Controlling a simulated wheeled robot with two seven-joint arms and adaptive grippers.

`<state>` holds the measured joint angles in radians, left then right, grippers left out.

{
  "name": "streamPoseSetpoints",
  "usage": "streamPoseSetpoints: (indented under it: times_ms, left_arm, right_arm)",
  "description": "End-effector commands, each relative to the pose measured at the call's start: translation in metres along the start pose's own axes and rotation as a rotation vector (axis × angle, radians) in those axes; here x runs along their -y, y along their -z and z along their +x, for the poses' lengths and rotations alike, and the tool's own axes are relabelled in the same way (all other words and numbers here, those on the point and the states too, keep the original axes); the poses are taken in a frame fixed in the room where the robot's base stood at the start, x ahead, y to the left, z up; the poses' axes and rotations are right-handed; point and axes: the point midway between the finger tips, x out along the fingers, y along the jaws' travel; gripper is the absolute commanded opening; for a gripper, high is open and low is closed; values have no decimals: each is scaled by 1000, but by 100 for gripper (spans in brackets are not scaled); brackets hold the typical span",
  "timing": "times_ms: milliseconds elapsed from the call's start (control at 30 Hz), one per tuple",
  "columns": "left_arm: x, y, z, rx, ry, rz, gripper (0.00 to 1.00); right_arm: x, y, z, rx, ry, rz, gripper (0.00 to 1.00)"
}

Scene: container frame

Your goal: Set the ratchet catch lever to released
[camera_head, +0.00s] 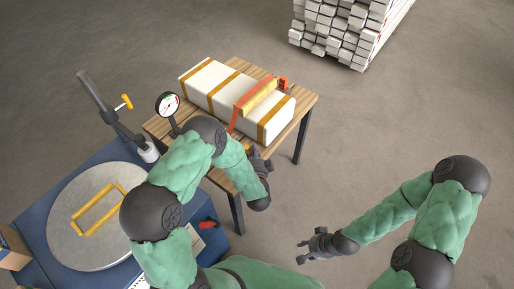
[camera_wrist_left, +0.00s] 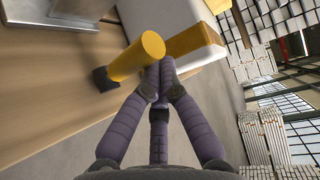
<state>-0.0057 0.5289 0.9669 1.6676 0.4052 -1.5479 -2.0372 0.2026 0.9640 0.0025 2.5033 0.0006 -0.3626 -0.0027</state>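A white box (camera_head: 212,85) with orange-yellow straps lies on the wooden table (camera_head: 305,99), with a red-orange and yellow bar (camera_head: 258,97) across it. A yellow cylindrical handle with a black end, possibly the catch lever, shows in the left wrist view (camera_wrist_left: 138,57) by the table edge. My left gripper (camera_head: 257,160) is beside the table's near edge. In the left wrist view its fingertips (camera_wrist_left: 161,70) come together right by the handle's free end; I cannot tell whether they touch it. My right gripper (camera_head: 308,248) is open and empty, over the floor.
A round gauge (camera_head: 168,104) stands at the table's left corner. A blue bench (camera_head: 38,202) with a grey disc (camera_head: 70,235) and yellow frame (camera_head: 86,222) is at left. Stacked white bars (camera_head: 338,28) are at the back. The floor at right is clear.

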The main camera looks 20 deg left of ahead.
Motion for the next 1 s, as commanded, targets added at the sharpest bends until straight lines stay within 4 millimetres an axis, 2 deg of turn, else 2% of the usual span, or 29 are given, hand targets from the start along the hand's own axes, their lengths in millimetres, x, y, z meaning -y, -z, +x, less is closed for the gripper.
streamPoseSetpoints:
  times_ms: [300,1000]
  left_arm:
    - [-5,-8,-8,4,-1,1,0]
    - [-10,-11,-12,4,-9,3,0]
  right_arm:
    - [1,0,-2,0,0,0,40]
    - [1,0,-2,0,0,0,40]
